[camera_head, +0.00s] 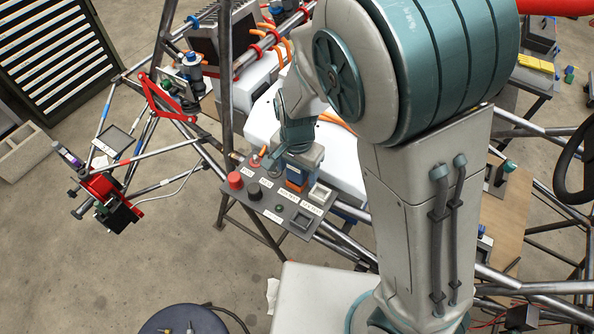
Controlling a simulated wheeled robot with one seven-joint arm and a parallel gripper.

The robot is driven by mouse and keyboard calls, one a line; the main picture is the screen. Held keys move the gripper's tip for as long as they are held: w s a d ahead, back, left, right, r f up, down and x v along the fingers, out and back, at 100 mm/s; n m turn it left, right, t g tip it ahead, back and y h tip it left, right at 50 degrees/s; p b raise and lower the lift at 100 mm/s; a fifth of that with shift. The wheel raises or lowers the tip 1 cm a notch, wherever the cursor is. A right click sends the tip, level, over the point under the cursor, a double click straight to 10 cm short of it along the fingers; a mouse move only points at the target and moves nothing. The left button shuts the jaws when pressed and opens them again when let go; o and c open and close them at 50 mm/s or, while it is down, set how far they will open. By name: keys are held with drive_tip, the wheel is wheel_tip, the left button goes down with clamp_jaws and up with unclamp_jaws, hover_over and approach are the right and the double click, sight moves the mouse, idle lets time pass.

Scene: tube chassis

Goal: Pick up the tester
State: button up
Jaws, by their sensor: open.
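A small blue and orange block-shaped thing (296,177), which looks like the tester, stands at the back edge of a grey control panel (262,207). My gripper (298,163) points down right above it, and its fingers are close to the thing's top. The gripper is open. My arm and the gripper body hide the thing's upper part and its far side, so I cannot tell whether the fingers touch it or stand around it.
The panel has a red button (235,180), a black knob (254,191) and a pale switch (319,194) close beside the gripper. Steel chassis tubes (226,70) surround the spot. A blue stool (184,320) stands at the bottom.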

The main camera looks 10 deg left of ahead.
drive_tip(key=shift+f, duration=0.1)
drive_tip(key=shift+c, duration=0.4)
drive_tip(key=c, duration=1.2)
